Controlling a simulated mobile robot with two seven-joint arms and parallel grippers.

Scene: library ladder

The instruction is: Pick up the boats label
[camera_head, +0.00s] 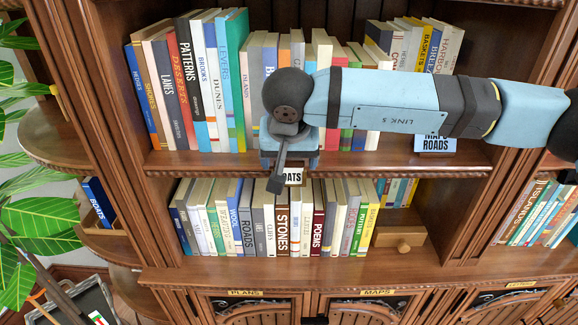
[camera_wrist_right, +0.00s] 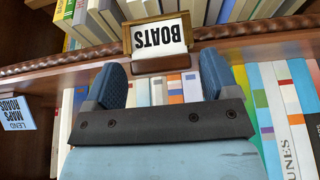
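The boats label (camera_head: 291,178) is a white card with black letters at the front edge of the middle shelf, partly hidden by my right gripper in the head view. In the right wrist view the label (camera_wrist_right: 158,38) appears upside down in a brown wooden holder (camera_wrist_right: 162,63). My right gripper (camera_wrist_right: 165,74) is open, with its two blue-grey fingers apart and nothing between them. The label lies just beyond the fingertips, roughly centred between them. In the head view the right gripper (camera_head: 283,172) hangs in front of the shelf edge. My left gripper is not in view.
Books fill the shelves above (camera_head: 225,90) and below (camera_head: 280,220). A blue-and-white "Maps Roads" sign (camera_head: 435,143) stands to the right on the same shelf. A small wooden box (camera_head: 400,238) sits at the lower right. A plant (camera_head: 40,220) stands at the left.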

